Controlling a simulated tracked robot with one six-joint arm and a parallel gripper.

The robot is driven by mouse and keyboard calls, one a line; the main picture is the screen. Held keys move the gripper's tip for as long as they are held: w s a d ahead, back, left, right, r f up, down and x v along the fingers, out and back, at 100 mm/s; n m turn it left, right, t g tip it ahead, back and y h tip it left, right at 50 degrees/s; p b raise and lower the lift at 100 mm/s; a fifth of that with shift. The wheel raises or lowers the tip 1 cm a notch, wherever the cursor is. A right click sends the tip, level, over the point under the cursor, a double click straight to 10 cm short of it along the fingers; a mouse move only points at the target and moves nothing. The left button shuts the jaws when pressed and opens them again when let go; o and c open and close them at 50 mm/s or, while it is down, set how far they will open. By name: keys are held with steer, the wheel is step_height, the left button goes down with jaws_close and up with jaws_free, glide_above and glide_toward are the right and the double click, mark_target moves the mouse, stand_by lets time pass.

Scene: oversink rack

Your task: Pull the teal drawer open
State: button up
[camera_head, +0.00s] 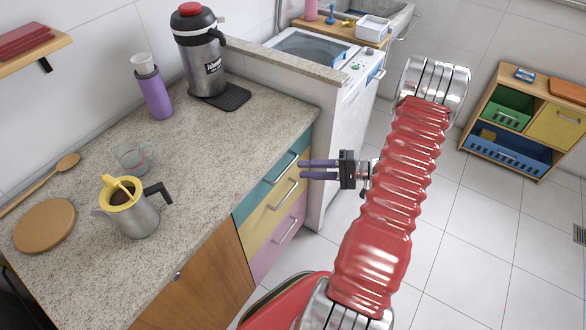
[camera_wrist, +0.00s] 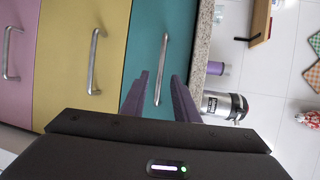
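The teal drawer (camera_head: 249,204) is the top one in the counter's stack and looks shut, flush with the drawers below. Its silver bar handle (camera_head: 281,168) runs along its front. In the wrist view the teal front (camera_wrist: 143,45) fills the middle and its handle (camera_wrist: 164,52) stands between my two purple fingers. My gripper (camera_head: 301,169) is open and empty, in front of the drawer stack and pointing at it. In the wrist view the fingers of my gripper (camera_wrist: 161,76) lie on either side of the handle's line. I cannot tell whether they reach around it; no contact shows.
A yellow drawer (camera_head: 262,223) and a pink drawer (camera_head: 275,250) lie below the teal one. The granite countertop (camera_head: 200,150) overhangs above, holding a moka pot (camera_head: 140,218) and a purple bottle (camera_head: 155,98). A white washing machine (camera_head: 345,130) stands beyond. The tiled floor is clear.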

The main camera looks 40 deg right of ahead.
steer(key=shift+x, duration=2.7)
jaws_close()
steer(key=shift+d+f, duration=0.1)
